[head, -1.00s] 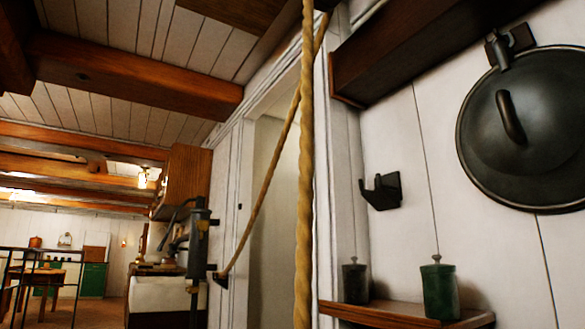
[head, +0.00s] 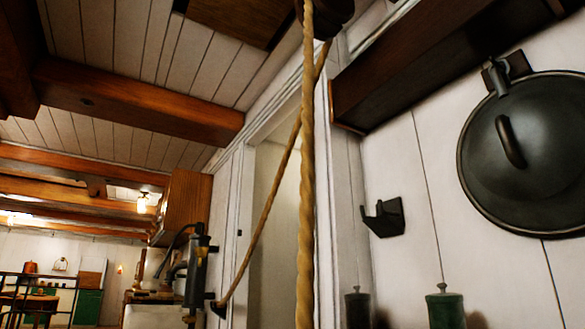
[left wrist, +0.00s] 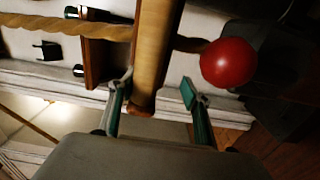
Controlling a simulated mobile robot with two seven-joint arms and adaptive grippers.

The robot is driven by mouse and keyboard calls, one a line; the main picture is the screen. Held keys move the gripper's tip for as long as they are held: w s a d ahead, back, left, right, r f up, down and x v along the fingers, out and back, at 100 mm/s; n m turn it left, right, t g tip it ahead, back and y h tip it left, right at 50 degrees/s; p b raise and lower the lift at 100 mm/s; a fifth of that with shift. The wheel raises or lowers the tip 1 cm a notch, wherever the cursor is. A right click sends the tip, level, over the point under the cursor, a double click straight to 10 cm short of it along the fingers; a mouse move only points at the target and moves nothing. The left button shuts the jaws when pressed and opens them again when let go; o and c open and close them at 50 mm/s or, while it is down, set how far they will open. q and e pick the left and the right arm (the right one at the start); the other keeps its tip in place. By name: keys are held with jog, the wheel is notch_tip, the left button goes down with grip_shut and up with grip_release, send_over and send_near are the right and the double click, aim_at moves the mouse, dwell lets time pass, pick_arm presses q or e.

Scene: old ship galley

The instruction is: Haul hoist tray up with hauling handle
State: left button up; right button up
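A thick twisted rope (head: 306,200) hangs straight down through the middle of the head view from a dark block (head: 328,12) at the top edge. In the left wrist view, the rope (left wrist: 60,25) runs in from the left to a wooden bar, which looks like the hauling handle (left wrist: 153,50). A red ball (left wrist: 228,63) is on the other side of the bar. My left gripper (left wrist: 155,92) is open, with the bar's end between its fingertips and a clear gap on the right-hand side. My right gripper and the hoist tray are not in view.
A thinner rope slants from the block to a cleat (head: 218,308) beside a doorway. The right wall holds a dark hook (head: 384,216), a hanging lid (head: 520,150) and a green canister (head: 445,308). A wooden beam (head: 135,100) crosses overhead.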

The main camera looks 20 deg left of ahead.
pick_arm(q)
jog(key=shift+r, duration=0.2)
jog(key=shift+s, duration=0.15)
jog(key=p+v, duration=0.2)
jog(key=v, duration=0.8)
jog(key=shift+s+a, duration=0.25)
jog(key=shift+s, duration=0.05)
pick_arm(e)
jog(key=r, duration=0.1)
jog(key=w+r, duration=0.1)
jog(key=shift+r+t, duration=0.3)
pick_arm(q)
jog(key=shift+r, duration=0.1)
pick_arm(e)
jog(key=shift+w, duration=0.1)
